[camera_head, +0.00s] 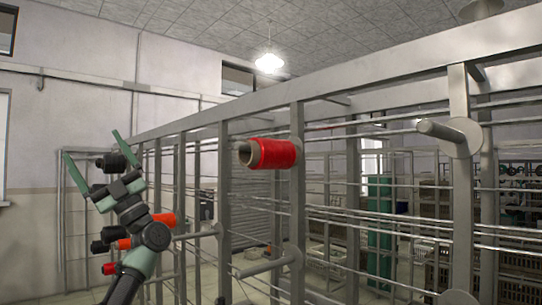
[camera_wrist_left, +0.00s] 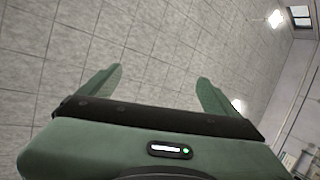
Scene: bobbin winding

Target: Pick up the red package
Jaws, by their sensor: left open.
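A red package (camera_head: 281,153), yarn wound on a brownish hollow core, sits sideways high on the grey metal rack in the head view, its open core end facing left. Smaller red and orange-red packages show further left, one (camera_head: 165,220) beside my left arm and one (camera_head: 109,268) lower down. My left gripper (camera_head: 94,146) is open and raised at the left of the head view, its green fingers pointing up, well to the left of the large red package. In the left wrist view the spread fingers (camera_wrist_left: 160,77) have nothing between them. My right gripper is not in view.
The grey rack (camera_head: 209,165) has uprights, horizontal rods and empty pegs (camera_head: 440,131) that stick out. Black packages (camera_head: 110,162) show behind my left gripper. A green column (camera_head: 379,228) and shelving stand behind the rack. The left wrist view shows mostly clear ceiling.

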